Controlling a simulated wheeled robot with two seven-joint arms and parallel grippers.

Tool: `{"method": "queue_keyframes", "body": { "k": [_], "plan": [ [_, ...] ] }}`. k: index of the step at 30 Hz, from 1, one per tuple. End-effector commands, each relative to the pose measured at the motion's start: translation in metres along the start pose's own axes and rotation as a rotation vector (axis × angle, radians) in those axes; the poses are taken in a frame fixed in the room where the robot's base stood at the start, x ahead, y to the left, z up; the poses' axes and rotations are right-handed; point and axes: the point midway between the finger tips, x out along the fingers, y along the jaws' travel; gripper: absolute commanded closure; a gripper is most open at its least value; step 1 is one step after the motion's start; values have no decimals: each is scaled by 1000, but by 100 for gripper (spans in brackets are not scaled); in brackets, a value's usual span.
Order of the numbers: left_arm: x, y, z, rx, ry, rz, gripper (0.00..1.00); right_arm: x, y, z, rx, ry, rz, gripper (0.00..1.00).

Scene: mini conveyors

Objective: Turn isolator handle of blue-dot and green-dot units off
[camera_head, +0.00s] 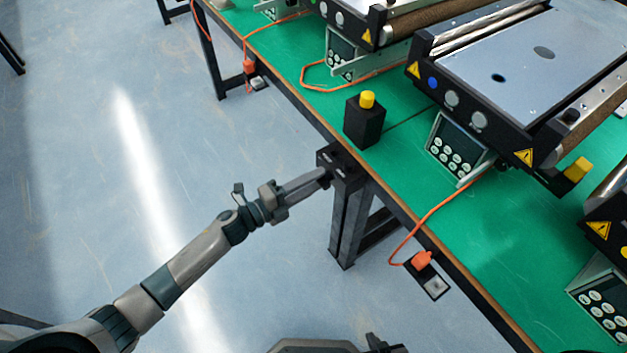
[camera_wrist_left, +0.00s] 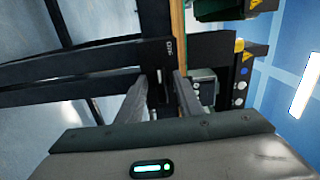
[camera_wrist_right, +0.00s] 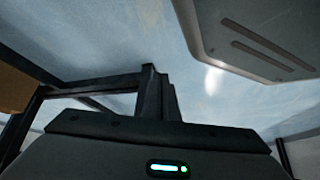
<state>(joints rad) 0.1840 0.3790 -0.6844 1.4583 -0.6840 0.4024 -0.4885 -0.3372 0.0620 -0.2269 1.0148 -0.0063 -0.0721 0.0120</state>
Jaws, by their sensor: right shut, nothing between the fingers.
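A conveyor unit with a blue dot (camera_head: 432,83) stands on the green table. A black block with small light marks (camera_head: 340,160) sits at the table's near edge; a dark part with light lettering (camera_wrist_left: 167,47) shows in the left wrist view. My left gripper (camera_head: 322,176) reaches this block from the left. In the left wrist view its fingers (camera_wrist_left: 158,88) are apart, with dark parts visible between them; contact cannot be told. My right gripper (camera_wrist_right: 155,85) is shut and empty over the floor, away from the units. I cannot make out a green dot or identify an isolator handle.
A black box with a yellow button (camera_head: 364,122) stands near the table edge. Orange cables run to orange plugs (camera_head: 422,259) at the edge. Keypad panels (camera_head: 458,147) face the near side. A dark table leg (camera_head: 348,220) stands below my left gripper. The floor at left is clear.

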Motion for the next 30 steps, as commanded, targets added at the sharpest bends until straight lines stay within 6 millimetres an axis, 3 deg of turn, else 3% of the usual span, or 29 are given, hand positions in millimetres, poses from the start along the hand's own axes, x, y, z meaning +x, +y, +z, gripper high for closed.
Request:
{"method": "queue_keyframes", "body": {
  "k": [8, 14, 21, 30],
  "plan": [
    [-6, 0, 0, 1, 1, -1, 67, 1, 0, -2, 0, 7, 0, 100],
    [-28, 2, 0, 1, 0, 1, 67, 5, -2, -13, 0, 34, -2, 100],
    [-72, 3, 0, 1, 0, 2, 67, 8, -11, -38, 5, 96, -12, 100],
    [-133, 4, 0, -1, 0, 3, 67, 14, 1, -21, 10, 8, 3, 100]
  ]
}}
